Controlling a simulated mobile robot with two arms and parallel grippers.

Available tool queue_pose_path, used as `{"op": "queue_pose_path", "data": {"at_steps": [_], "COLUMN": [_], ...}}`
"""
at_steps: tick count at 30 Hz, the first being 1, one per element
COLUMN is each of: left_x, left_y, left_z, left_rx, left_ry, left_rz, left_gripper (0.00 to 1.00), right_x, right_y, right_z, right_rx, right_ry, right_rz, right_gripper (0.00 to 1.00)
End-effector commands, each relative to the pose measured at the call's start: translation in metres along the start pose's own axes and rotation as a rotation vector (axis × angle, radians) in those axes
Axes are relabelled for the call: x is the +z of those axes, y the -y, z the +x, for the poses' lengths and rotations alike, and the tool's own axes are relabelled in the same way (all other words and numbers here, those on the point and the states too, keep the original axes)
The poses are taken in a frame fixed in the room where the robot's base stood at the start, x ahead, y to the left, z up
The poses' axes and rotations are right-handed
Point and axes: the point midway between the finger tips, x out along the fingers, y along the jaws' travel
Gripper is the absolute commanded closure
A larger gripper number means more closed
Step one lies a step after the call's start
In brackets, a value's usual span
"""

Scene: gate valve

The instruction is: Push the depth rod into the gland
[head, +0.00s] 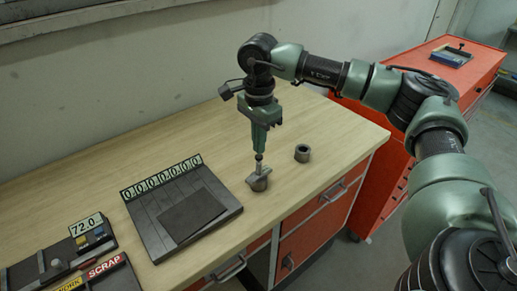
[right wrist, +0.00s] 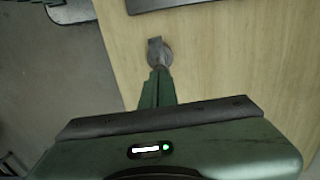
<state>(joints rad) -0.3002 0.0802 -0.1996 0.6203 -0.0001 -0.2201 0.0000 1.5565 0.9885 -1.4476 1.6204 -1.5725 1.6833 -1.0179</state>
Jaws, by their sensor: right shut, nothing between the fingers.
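The gland (head: 258,183), a small grey metal piece with an angled flange, stands on the wooden bench right of the dark board. A short upright stub, which looks like the depth rod (head: 260,167), rises from it. My right gripper (head: 259,153) points straight down over it, shut and empty, its tip at or just above the rod's top; I cannot tell whether they touch. In the right wrist view the gland (right wrist: 155,50) lies just beyond the closed fingers (right wrist: 158,80), which hide part of the rod. My left gripper is not in view.
A grey ring (head: 302,153) stands on the bench right of the gland. A dark board (head: 185,205) with a row of zeros lies left. A 72.0 display (head: 86,224) and a SCRAP tray (head: 104,270) are front left. The bench's front edge is close to the gland.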

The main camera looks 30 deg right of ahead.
Motion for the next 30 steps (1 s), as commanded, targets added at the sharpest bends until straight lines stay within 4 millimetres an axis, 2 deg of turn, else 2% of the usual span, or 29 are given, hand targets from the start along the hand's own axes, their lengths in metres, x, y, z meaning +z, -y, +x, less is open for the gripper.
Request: {"op": "queue_pose_path", "data": {"at_steps": [19,30], "left_x": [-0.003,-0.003], "left_y": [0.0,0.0], "left_z": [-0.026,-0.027], "left_rx": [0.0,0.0], "left_ry": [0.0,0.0], "left_rz": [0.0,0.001], "left_gripper": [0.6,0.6], "right_x": [0.0,0.0], "right_y": [0.0,0.0], "right_z": [-0.042,-0.044], "right_rx": [-0.001,-0.001], "right_ry": [0.0,0.0], "right_rz": [0.0,0.0], "right_gripper": [1.0,1.0]}}
